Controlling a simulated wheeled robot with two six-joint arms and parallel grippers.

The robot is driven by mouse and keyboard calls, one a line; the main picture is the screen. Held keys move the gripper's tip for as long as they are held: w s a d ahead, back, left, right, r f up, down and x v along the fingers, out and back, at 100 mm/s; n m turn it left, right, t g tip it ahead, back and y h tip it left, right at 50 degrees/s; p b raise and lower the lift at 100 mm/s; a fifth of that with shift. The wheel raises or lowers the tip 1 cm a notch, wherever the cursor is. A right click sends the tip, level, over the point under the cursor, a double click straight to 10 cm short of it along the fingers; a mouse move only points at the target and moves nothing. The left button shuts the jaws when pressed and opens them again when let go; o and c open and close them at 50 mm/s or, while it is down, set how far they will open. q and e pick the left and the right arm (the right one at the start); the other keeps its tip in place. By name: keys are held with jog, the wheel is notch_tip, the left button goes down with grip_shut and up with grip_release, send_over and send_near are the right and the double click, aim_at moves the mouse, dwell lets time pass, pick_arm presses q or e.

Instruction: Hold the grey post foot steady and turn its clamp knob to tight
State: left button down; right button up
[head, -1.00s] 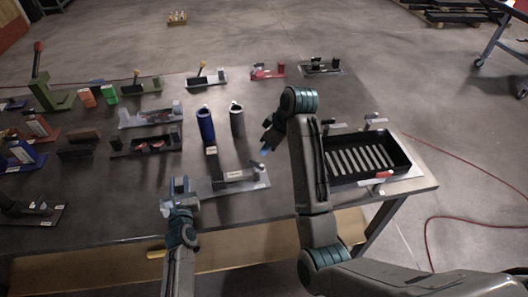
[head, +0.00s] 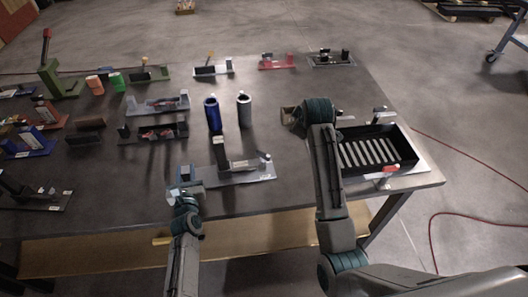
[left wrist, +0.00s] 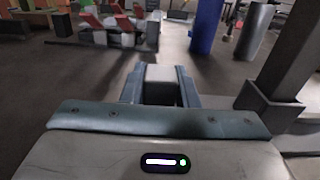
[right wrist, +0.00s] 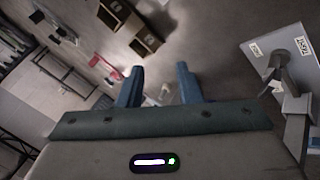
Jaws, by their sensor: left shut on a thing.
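A grey base plate (head: 245,176) lies near the table's front edge, with an upright dark post (head: 220,150) and a low labelled dark part on it. I take this for the post foot; I cannot clearly make out which part is its clamp knob. My left gripper (head: 184,180) is at the plate's left end. In the left wrist view it is shut on a small grey block (left wrist: 160,76), and the dark post (left wrist: 290,55) stands to the right. My right gripper (right wrist: 158,88) has its fingers apart with nothing between them; in the head view it is raised beyond the post foot, mostly hidden by its wrist.
A blue cylinder (head: 212,115) and a grey cylinder (head: 244,112) stand behind the post foot. A black slotted tray (head: 403,165) is at the table's right end. Several other fixtures fill the left and back. The table between the cylinders and back row is clear.

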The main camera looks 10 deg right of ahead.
jog(key=w+d+n+t+h, duration=0.1)
jog(key=w+d+t+h, duration=0.1)
jog(key=d, duration=0.3)
jog(key=n+t+y, duration=0.2)
jog(key=n+y, duration=1.4)
jog(key=n, duration=1.9)
send_near(270, 157)
jog(key=shift+w+a+f, duration=0.2)
jog(key=shift+w+a, duration=0.1)
jog(key=shift+w, duration=0.15)
jog(key=x, duration=1.1)
jog(key=shift+w+a, duration=0.15)
jog(key=shift+a, duration=0.2)
grip_shut()
